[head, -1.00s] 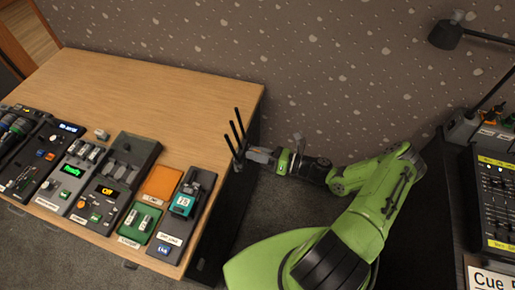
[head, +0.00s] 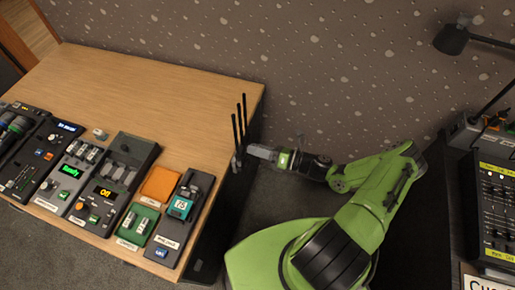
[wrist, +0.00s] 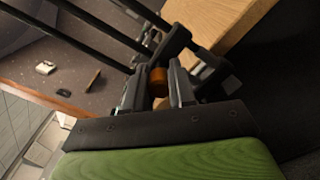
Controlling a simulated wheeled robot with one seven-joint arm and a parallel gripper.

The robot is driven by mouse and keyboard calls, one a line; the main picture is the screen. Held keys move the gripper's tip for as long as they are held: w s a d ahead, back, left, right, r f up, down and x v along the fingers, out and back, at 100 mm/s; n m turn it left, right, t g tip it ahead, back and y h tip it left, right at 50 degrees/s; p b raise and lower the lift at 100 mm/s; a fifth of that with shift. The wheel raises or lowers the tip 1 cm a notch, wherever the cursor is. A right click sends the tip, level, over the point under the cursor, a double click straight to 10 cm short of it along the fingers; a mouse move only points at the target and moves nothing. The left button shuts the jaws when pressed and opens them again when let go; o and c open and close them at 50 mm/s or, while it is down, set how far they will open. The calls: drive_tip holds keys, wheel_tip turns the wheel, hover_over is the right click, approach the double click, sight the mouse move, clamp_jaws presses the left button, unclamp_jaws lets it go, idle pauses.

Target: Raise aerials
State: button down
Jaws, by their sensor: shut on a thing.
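Three thin black aerials (head: 239,128) stand close together at the right edge of the wooden desk, nearly upright in the head view. In the wrist view, the aerials (wrist: 85,35) run as dark rods to the upper left from a dark hinge bracket (wrist: 172,42). My gripper (head: 246,155) reaches in from the right at the foot of the aerials. In the wrist view, its two grey fingers are shut on an orange-brown knob (wrist: 157,80) beside the bracket. The aerials' lower ends are partly hidden by the bracket and fingers.
A fader console (head: 497,205) and a lamp (head: 455,37) stand at the right. The desk's back half is mostly clear.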

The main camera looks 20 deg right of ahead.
drive_tip(key=c, duration=0.9)
unclamp_jaws()
drive_tip(key=shift+w+d, duration=0.1)
drive_tip(key=shift+c, duration=0.2)
drive_tip(key=v, duration=1.5)
drive_tip(key=shift+s+d, duration=0.3)
